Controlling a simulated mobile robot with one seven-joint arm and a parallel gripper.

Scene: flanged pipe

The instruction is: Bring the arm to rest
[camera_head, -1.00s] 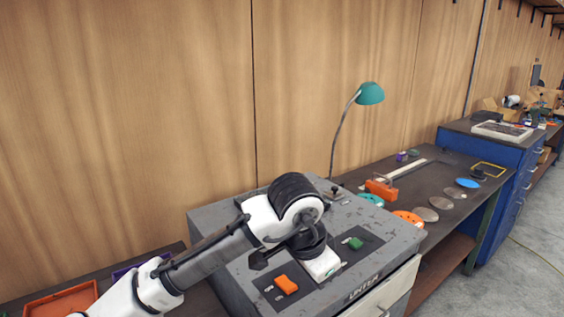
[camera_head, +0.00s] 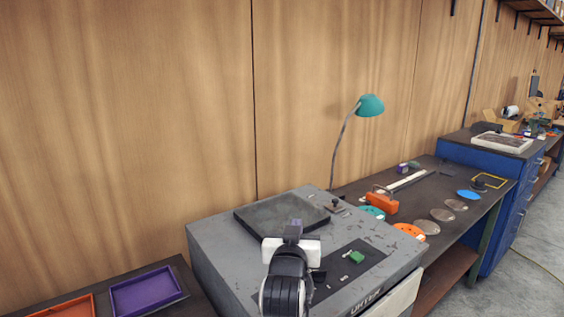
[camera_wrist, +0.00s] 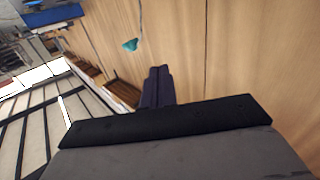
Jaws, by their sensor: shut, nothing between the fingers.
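My gripper (camera_wrist: 159,72) shows in the wrist view with its two dark fingers together and nothing between them. They point toward the wood-panelled wall (camera_wrist: 180,50), with no object touching them. In the head view, the white and black end of my arm (camera_head: 288,262) stands at the lower middle, in front of the grey cabinet (camera_head: 225,235). The rest of my arm is out of the head view.
A dark slab (camera_head: 270,217) and a green part (camera_head: 356,257) lie on the cabinet top. A purple tray (camera_head: 148,292) and an orange tray (camera_head: 70,307) are at lower left. A teal lamp (camera_head: 370,105) stands behind. Orange and grey discs (camera_head: 442,215) lie on the right bench.

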